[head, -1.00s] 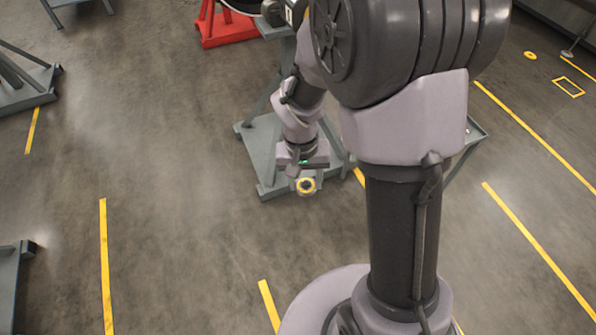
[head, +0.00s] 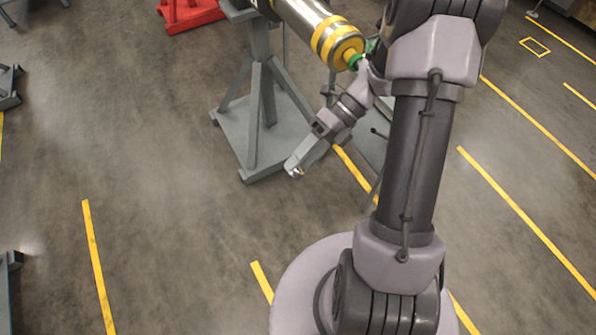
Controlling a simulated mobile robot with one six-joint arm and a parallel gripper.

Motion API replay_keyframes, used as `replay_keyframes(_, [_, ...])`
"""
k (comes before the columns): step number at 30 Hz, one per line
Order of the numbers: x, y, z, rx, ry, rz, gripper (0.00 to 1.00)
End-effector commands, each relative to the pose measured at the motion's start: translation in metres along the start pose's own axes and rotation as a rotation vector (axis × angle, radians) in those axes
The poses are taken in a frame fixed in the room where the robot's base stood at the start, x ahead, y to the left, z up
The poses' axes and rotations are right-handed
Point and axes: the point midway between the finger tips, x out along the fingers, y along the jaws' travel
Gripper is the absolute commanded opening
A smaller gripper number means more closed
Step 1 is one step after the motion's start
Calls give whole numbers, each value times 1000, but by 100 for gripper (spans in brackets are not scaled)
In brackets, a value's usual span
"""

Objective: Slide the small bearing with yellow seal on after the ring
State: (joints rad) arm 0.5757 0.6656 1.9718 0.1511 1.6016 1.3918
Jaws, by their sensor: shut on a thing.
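My gripper (head: 297,171) points down and left, in front of the grey stand and above the floor. It is shut on the small bearing (head: 296,174), which shows only as a small metallic bit with a hint of yellow at the fingertips. Its seal face is mostly hidden. The rotor (head: 303,22) is a silver cylinder with yellow bands, lying tilted down to the right. A green piece (head: 355,61) sits at its near end, partly behind my arm; I cannot tell whether it is the ring. The bearing is apart from the rotor, below and left of that end.
A grey stand (head: 235,135) with a flat base and braced post is under the rotor. A red stand (head: 190,14) is behind it at the top. Other grey stand parts show at the left edge. The floor at left and front is open, with yellow lines.

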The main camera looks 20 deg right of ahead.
Motion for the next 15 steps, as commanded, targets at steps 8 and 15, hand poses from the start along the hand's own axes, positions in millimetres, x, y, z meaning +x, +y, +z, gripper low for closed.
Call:
replay_keyframes(8, [-79, -7, 10, 363, -716, 238, 11])
replay_keyframes(15, [-166, -34, -7, 495, -1280, 346, 11])
